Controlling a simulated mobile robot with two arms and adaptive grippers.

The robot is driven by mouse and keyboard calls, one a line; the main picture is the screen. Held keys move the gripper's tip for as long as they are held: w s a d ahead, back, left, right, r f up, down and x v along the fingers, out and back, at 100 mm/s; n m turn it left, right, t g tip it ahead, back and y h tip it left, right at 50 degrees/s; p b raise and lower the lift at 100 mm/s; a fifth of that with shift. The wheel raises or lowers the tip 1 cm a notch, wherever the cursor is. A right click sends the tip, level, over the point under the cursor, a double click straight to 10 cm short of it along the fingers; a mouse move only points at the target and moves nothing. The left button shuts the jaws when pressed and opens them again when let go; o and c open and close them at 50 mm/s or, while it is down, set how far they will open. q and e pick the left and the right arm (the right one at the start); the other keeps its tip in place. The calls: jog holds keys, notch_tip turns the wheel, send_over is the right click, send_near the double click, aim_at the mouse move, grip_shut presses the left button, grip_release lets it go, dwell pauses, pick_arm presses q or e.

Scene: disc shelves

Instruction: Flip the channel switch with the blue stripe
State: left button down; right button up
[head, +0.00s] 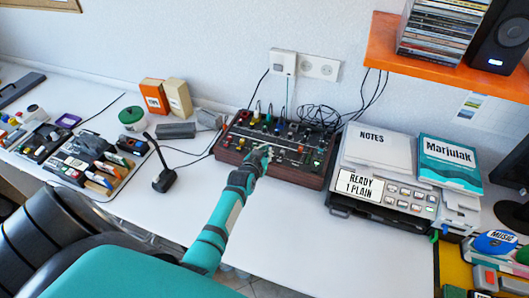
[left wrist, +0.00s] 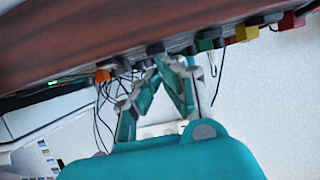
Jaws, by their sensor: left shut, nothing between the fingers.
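A mixer (head: 262,168) with a dark panel, wooden front and several coloured knobs and switches sits on the white table. My left gripper (head: 264,152) is over the front part of its panel, near the middle, fingers shut and empty. In the left wrist view the shut fingers (left wrist: 168,66) are close to the mixer's wooden side (left wrist: 90,40) and a row of controls; whether they touch one is not clear. An orange knob (left wrist: 102,76) and a yellow one (left wrist: 246,33) stand on either side. I cannot make out which switch has the blue stripe. My right gripper is not in view.
A black microphone (head: 164,178) stands to the left. Cables (head: 318,115) lie behind the mixer. An orange shelf (head: 440,60) overhangs at upper right. The table front is clear.

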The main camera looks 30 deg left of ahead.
pick_arm(q)
jog(key=r+p, duration=0.2)
jog(key=r, duration=0.1)
jog(key=r+p, duration=0.1)
jog(key=shift+w+a+r, duration=0.1)
jog(key=shift+w+r, duration=0.05)
jog(key=shift+w, duration=0.25)
jog(key=v, duration=1)
jog(key=shift+b, duration=0.4)
jog(key=shift+s+f, duration=0.1)
jog(key=shift+f, duration=0.15)
jog(key=s+b, duration=0.1)
jog(key=b, duration=0.6)
jog(key=shift+r, duration=0.35)
jog(key=shift+w, duration=0.1)
